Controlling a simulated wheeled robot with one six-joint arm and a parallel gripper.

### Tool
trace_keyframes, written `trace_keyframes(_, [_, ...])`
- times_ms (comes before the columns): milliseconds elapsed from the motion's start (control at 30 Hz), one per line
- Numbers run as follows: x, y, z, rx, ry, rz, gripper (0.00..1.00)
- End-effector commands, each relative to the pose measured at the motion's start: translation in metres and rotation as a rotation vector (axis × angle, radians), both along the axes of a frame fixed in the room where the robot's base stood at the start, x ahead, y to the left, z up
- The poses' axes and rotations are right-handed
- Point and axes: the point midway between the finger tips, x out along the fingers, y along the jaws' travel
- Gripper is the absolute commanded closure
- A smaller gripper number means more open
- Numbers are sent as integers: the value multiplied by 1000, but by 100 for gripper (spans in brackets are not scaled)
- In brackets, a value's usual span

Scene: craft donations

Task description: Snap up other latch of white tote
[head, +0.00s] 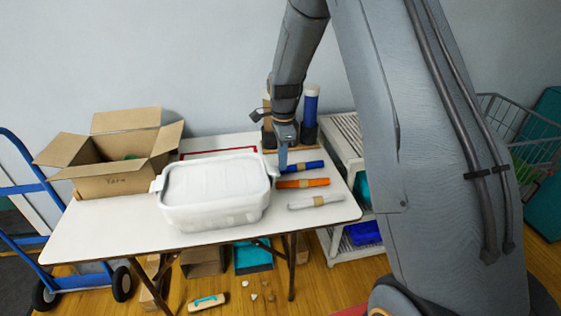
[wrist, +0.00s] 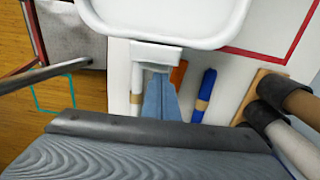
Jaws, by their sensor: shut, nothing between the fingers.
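The white tote (head: 215,196) stands on the table with its lid on. A white latch (wrist: 155,54) juts from the tote's near edge in the wrist view; in the head view this is the right end, beside my gripper. The other latch (head: 157,184) shows at the tote's left end. My gripper (head: 283,164) points down just right of the tote. In the wrist view its blue fingers (wrist: 158,80) are together and empty, with their tips at the latch's outer edge. I cannot tell whether they touch it.
Blue (head: 302,167), orange (head: 302,183) and pale (head: 315,201) rolls lie on the white table (head: 120,226) right of the tote. An open cardboard box (head: 112,185) stands at left. Upright rolls (head: 310,105) stand behind my gripper. A white shelf (head: 345,135) is at right.

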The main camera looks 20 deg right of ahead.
Motion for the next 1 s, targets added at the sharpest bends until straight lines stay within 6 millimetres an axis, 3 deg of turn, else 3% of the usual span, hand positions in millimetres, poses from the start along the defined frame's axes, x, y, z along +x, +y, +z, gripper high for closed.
trace_keyframes(1000, [0, 1, 19, 1, 0, 2, 100])
